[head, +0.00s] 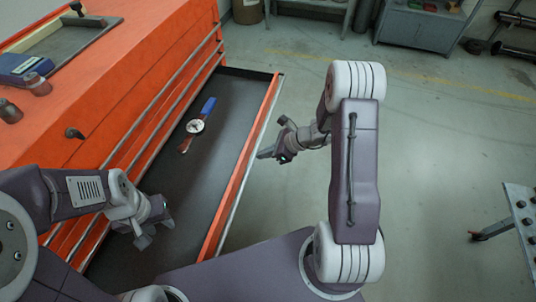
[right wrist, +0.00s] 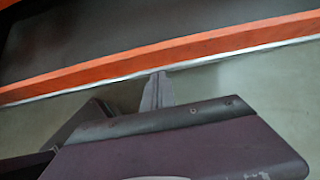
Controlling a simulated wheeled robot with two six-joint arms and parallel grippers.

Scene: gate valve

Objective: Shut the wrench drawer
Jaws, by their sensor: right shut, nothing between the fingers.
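The wrench drawer (head: 238,178) stands pulled out of the orange cabinet (head: 150,60); its orange front panel has a silver outer edge. On its dark floor lie a blue-ended tool (head: 208,107) and a round white-faced piece with a reddish handle (head: 194,127). My right gripper (head: 263,154) is shut and empty, just outside the drawer front. In the right wrist view its fingertip (right wrist: 157,85) lies close to the silver edge of the drawer front (right wrist: 180,50); I cannot tell if they touch. My left gripper (head: 152,234) hangs over the near part of the drawer; its finger gap is unclear.
On the cabinet top are a blue box (head: 24,68), a tray (head: 75,42) and small dark fittings. A grey cabinet (head: 418,27) stands at the back. A perforated metal table (head: 520,205) is at the right. The floor beyond the drawer front is mostly clear.

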